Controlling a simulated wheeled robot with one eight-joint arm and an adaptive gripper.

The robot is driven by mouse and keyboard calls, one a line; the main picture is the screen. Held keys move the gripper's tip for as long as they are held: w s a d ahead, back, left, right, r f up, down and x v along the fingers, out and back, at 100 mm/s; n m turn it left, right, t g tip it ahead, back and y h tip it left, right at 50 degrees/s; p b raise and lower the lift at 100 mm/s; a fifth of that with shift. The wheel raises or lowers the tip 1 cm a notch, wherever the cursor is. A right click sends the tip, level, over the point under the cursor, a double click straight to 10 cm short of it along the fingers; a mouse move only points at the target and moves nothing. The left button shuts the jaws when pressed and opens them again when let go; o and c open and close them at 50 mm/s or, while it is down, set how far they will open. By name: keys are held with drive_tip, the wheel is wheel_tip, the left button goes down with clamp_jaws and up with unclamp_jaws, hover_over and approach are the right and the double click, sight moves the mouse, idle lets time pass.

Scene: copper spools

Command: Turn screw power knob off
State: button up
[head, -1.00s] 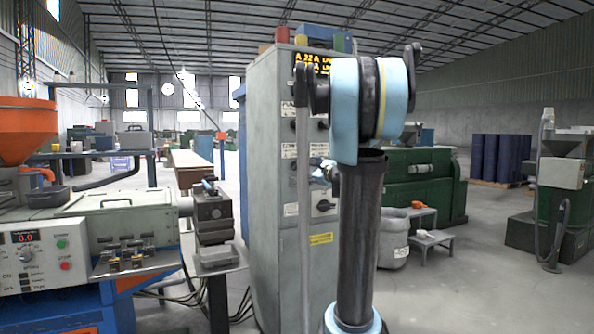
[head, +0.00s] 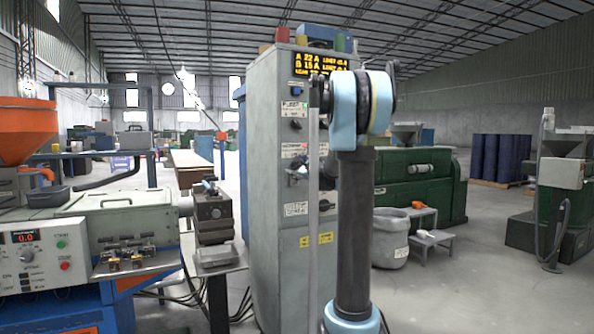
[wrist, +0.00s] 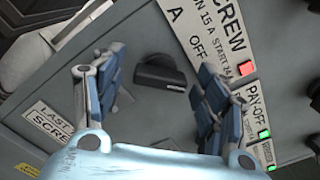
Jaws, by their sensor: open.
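The screw power knob is a black rotary knob (wrist: 160,73) on the grey cabinet panel, in the middle of the wrist view. Its label (wrist: 215,40) beside it reads SCREW, with A and OFF below. A red lamp (wrist: 247,68) glows on this label. I cannot tell which setting the knob points to. My gripper (wrist: 158,66) is open, with one blue-padded finger on each side of the knob in the picture. The fingers appear apart from the knob; their depth is unclear. In the head view the cabinet (head: 268,200) stands behind my arm, which covers part of its front.
A PAY-OFF label (wrist: 258,110) with a green lamp sits beside the right finger. An amber display (head: 320,63) tops the cabinet. An orange-and-blue machine (head: 60,290) stands at left. A grey bin (head: 390,240) and a small step (head: 432,240) stand to the right.

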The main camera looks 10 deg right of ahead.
drive_tip(key=c, duration=1)
drive_tip(key=shift+c, duration=0.2)
drive_tip(key=shift+n, duration=0.4)
drive_tip(key=n, duration=0.3)
drive_tip(key=shift+a+f+n, duration=0.1)
drive_tip(key=shift+n, duration=0.2)
drive_tip(key=shift+s+f+n, duration=0.1)
drive_tip(key=shift+n, duration=2.1)
